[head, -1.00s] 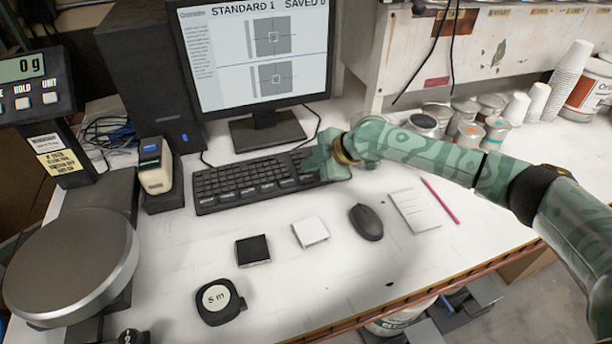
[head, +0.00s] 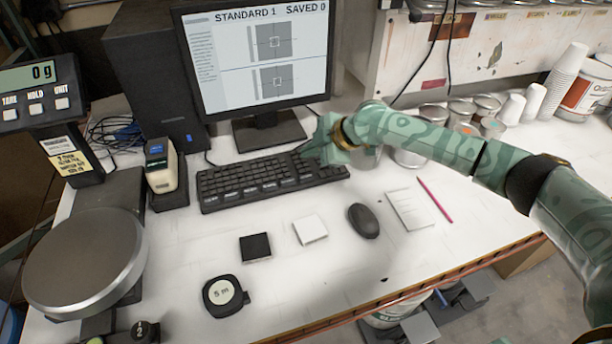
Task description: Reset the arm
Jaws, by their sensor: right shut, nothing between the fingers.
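My right arm reaches in from the right side of the head view, a green patterned arm with dark bands. Its gripper (head: 318,150) is shut and empty, at the right end of the black keyboard (head: 262,181). It hides part of the keyboard's right end. It seems to be above the keys, but I cannot tell whether it touches them. My left gripper is not in view.
A monitor (head: 262,60) stands behind the keyboard. A mouse (head: 363,221), notepad (head: 411,209), pink pencil (head: 437,200), white tile (head: 310,229), black tile (head: 255,247) and tape measure (head: 222,294) lie in front. A scale (head: 85,262) is at left. Cans and cups stand back right.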

